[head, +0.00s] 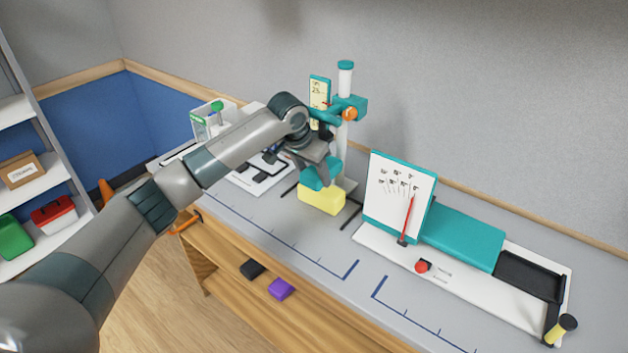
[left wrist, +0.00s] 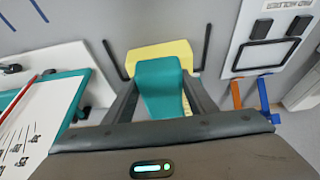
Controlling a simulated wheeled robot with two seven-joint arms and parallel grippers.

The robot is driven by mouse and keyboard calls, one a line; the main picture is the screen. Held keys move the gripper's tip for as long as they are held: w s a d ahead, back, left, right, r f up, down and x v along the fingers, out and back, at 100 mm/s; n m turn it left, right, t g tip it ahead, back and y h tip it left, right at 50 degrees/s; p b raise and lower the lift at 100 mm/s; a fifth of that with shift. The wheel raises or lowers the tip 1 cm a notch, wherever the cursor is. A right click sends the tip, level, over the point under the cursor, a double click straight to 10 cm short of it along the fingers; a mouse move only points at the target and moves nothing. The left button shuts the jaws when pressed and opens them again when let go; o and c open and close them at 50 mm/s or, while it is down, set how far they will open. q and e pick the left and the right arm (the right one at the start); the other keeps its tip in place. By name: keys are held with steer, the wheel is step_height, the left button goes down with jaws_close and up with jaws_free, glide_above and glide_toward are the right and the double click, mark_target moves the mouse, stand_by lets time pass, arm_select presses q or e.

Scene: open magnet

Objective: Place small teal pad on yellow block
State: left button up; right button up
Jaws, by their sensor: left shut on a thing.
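The yellow block (head: 321,201) lies on the grey bench top at the foot of the teal-and-white stand. My left gripper (head: 318,168) reaches over it from the left and points down. It is shut on the small teal pad (head: 324,178), which shows right above the block. In the left wrist view the teal pad (left wrist: 160,88) sits between the two fingers (left wrist: 158,105) and covers part of the yellow block (left wrist: 184,52). I cannot tell whether pad and block touch. My right gripper is out of view.
The stand's post (head: 344,130) with teal clamp and gauge rises just behind the gripper. A white board (head: 393,200) and a long teal-topped device (head: 460,236) stand to the right. A purple block (head: 281,288) and a black block (head: 252,269) lie near the wooden front.

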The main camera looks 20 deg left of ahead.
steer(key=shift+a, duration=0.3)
arm_select(q)
steer(key=shift+f, duration=0.1)
step_height(320, 180, down, 2)
steer(key=shift+f+p, duration=0.25)
steer(key=shift+p, duration=0.7)
steer(key=shift+f, duration=0.4)
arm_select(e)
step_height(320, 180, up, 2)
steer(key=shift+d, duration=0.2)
arm_select(q)
steer(key=o, duration=1.1)
steer(key=shift+f, duration=0.15)
steer(key=shift+o, duration=0.2)
